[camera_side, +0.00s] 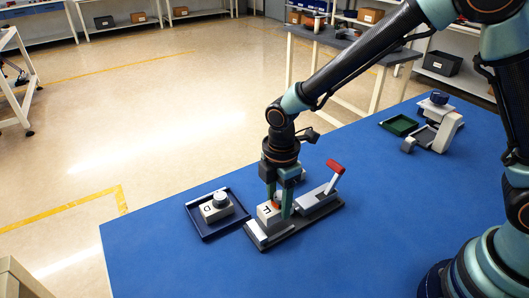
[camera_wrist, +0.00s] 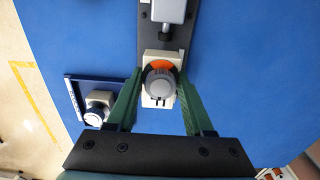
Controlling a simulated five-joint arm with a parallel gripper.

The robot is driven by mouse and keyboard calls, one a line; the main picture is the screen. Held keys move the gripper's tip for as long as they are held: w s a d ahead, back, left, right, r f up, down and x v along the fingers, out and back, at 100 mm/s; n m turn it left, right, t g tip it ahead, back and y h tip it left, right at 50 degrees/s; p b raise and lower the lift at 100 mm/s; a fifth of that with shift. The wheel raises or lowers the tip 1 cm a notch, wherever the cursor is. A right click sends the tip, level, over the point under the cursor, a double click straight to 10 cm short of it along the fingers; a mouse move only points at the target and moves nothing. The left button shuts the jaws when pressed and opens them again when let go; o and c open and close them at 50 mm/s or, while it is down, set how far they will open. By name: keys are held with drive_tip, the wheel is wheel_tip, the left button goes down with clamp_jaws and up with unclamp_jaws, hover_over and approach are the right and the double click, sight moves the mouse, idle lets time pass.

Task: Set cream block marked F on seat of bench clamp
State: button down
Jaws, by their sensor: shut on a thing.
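The cream block marked F (camera_side: 266,214) is at the near-left end of the bench clamp (camera_side: 312,208). It looks level and over the seat; I cannot tell whether it touches the seat. The clamp has a dark base, a grey body and a raised red handle (camera_side: 335,167). The fingers hide part of the block and seat.
A navy tray (camera_side: 208,238) left of the clamp holds another pale block (camera_side: 212,213) with a grey knob. A green tray (camera_side: 399,125) and a grey-white device (camera_side: 440,133) stand at the back right. The blue table is clear in front of the clamp.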

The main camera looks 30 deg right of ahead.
sight(278, 210)
drive_tip(key=shift+f, duration=1.55)
drive_tip(key=shift+f, duration=0.1)
drive_tip(key=shift+c, duration=1.4)
unclamp_jaws()
wheel_tip(278, 210, up, 12)
drive_tip(key=shift+r, duration=0.1)
drive_tip(key=s+d+r+m+t, duration=0.2)
drive_tip(key=s+d+r+m, duration=0.2)
drive_tip(key=d+m, duration=0.4)
drive_tip(key=s+d+r+m+t, duration=0.3)
drive_tip(key=d+r+m, duration=0.3)
drive_tip(key=d+m, duration=0.3)
drive_tip(key=shift+s+d+r+m+t, duration=0.2)
drive_tip(key=shift+s+r+m+t, duration=0.1)
drive_tip(key=shift+s+m, duration=0.3)
